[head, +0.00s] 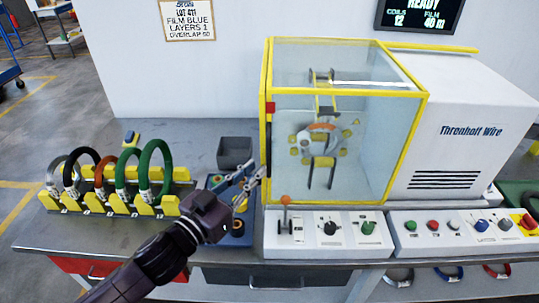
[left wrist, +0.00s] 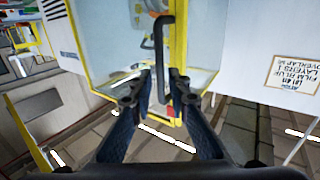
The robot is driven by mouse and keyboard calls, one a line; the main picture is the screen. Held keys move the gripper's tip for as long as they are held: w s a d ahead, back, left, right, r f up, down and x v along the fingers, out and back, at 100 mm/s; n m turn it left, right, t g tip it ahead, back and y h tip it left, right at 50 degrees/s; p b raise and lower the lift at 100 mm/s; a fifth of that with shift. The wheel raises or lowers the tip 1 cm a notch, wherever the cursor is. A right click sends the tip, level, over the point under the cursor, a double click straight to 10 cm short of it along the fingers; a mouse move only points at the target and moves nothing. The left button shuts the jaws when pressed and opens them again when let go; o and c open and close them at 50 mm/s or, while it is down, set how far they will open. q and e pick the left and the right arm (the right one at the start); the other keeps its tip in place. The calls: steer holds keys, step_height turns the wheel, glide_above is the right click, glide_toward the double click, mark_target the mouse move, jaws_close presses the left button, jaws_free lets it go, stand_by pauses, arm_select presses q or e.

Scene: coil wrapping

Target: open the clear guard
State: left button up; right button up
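The clear guard (head: 345,120) is a see-through box with yellow edges over the wrapping machine, and it is shut. Its dark upright handle (head: 268,150) is on the guard's left front edge. In the left wrist view the handle (left wrist: 159,60) stands in line with the gap between my fingers. My left gripper (head: 254,179) is at the handle's lower part, with its fingers apart in the left wrist view (left wrist: 162,85). I cannot tell whether either finger touches the handle. My right gripper is not in view.
A rack (head: 115,203) with several coils stands on the bench at left. A grey bin (head: 234,152) is behind my left gripper. A white housing (head: 455,125) adjoins the guard's right side.

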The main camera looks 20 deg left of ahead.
mark_target(267, 159)
arm_select(q)
steer(key=p+x, duration=0.1)
steer(key=x, duration=0.4)
steer(key=shift+w+r+p, duration=0.1)
steer(key=shift+w+p, duration=0.05)
steer(key=shift+p, duration=0.15)
steer(key=shift+x, duration=0.75)
jaws_close()
